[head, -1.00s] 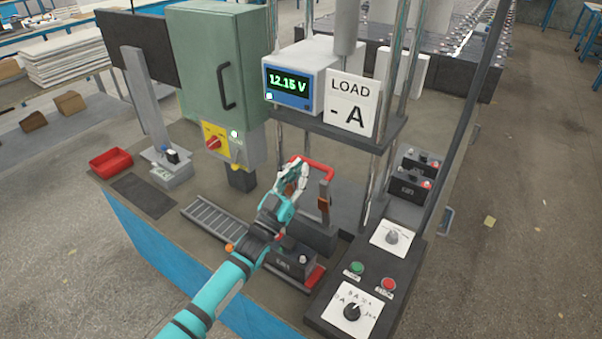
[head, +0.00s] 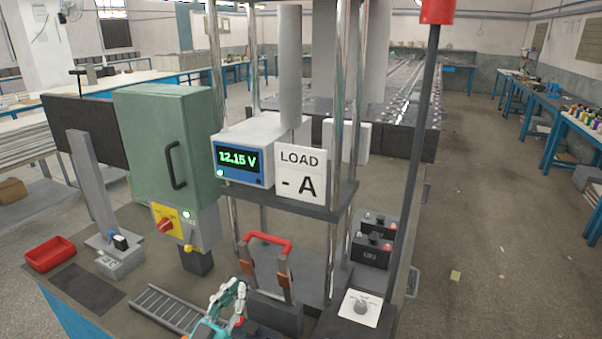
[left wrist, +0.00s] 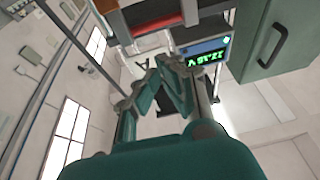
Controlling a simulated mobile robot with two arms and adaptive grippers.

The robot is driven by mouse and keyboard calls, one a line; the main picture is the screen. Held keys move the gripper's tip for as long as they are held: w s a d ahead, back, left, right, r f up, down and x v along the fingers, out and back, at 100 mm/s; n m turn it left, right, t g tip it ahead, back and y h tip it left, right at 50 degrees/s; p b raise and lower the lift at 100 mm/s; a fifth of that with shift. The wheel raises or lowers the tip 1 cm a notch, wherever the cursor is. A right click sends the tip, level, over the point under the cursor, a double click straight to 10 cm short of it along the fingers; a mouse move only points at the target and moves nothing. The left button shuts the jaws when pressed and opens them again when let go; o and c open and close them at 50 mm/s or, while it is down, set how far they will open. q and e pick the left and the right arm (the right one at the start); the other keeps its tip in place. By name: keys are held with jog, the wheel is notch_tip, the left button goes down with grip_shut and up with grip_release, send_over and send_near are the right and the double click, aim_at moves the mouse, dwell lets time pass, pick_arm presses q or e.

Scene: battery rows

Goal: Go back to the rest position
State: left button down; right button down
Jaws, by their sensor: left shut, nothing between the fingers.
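My left gripper (head: 238,290) shows at the bottom middle of the head view, low in front of the red-handled clamp (head: 268,243) on the bench. In the left wrist view the fingers of my left gripper (left wrist: 157,75) come together, shut and empty. The voltmeter (left wrist: 207,58) shows beyond them there. Most of the left arm is below the edge of the head view. My right gripper is in neither view.
The voltmeter (head: 238,160) reads 12.15 V beside a "LOAD - A" sign (head: 302,173). A green cabinet (head: 165,140) stands left, with a red tray (head: 50,253) near the bench edge. Black batteries (head: 372,250) sit right. A dark post (head: 412,170) rises at right.

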pick_arm(q)
jog(key=s+d+f+n+g+y, duration=0.1)
jog(key=s+f+g+y, duration=0.3)
jog(key=s+f+g, duration=0.6)
jog(key=s+a+f+g+y, duration=0.2)
jog(key=s+f+g, duration=0.15)
jog(key=s, duration=0.65)
jog(key=s+a+f+g+y, duration=0.1)
jog(key=s+a+f+g, duration=0.2)
jog(key=s, duration=0.7)
notch_tip(320, 180, down, 24)
jog(key=s+d+r+g, duration=0.1)
jog(key=g, duration=0.1)
jog(key=s+a+f+g, duration=0.1)
jog(key=s+a+f, duration=0.1)
jog(key=s+f, duration=1.5)
jog(key=shift+s+a+f, duration=0.2)
jog(key=shift+a+f, duration=0.15)
jog(key=shift+f, duration=0.3)
jog(key=shift+g, duration=0.25)
